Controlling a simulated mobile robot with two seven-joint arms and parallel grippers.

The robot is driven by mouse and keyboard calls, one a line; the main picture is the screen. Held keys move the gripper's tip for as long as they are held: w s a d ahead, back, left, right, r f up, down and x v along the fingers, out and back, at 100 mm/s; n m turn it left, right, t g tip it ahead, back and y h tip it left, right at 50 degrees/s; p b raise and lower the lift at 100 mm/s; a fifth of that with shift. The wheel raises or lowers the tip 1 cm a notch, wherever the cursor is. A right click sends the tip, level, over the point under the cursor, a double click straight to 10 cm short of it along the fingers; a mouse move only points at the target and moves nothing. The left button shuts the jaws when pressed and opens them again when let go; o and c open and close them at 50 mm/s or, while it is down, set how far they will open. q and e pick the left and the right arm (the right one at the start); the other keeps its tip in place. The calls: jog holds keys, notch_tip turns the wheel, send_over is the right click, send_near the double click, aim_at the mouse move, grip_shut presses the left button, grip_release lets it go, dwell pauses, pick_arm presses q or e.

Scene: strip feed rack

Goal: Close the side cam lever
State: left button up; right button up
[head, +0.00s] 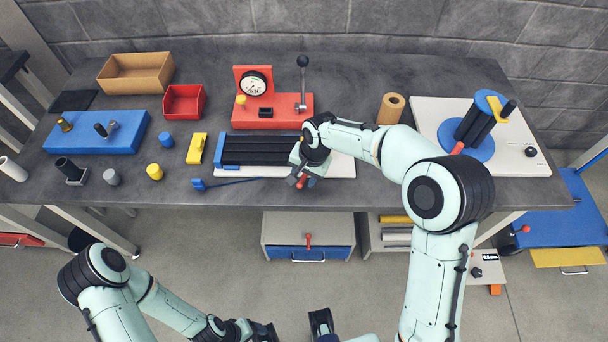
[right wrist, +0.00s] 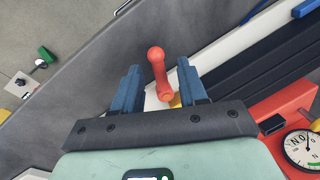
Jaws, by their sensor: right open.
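The red side cam lever (head: 302,182) is at the front edge of the white base of the black-railed strip feed fixture (head: 258,150). In the right wrist view the lever (right wrist: 157,68) has a round knob and stands between the two blue fingers, with a gap on each side. My right gripper (head: 300,178) is open around the lever; its fingers (right wrist: 158,88) also show in the right wrist view. The lever's pivot is partly hidden by the gripper. My left gripper (head: 264,331) is low at the bottom of the head view, away from the table, its jaws unclear.
A red stand with a dial gauge (head: 272,112) is behind the fixture. A yellow block (head: 196,148) and a blue-ended thin rod (head: 225,183) lie to its left. A white board with a blue reel (head: 466,150) is on the right. The table front edge is close to my right gripper.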

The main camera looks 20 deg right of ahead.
grip_shut()
